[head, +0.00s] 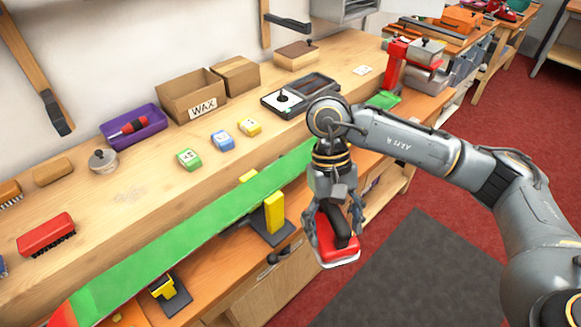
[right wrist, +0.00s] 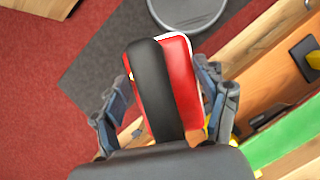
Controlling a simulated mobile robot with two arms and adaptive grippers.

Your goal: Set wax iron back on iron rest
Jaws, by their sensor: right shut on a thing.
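The wax iron (head: 340,248) is red with a pale base edge and a black handle. My right gripper (head: 337,212) is shut on it, gripping around the handle, and holds it in the air in front of the bench. In the right wrist view the iron (right wrist: 180,85) sits between the fingers (right wrist: 165,110), its black handle toward the camera. A flat dark stand (head: 318,86) with a white plate and a dark knob lies at the back of the bench; it may be the iron rest, but I cannot tell for sure. My left gripper is not in view.
A long green ski or board (head: 190,235) lies along the bench front on yellow-topped supports (head: 274,212). Wax blocks (head: 222,141), a WAX box (head: 192,95), a purple tray (head: 150,140) and a red brush (head: 46,236) stand on the bench. Bench wood right of the dark stand is mostly clear.

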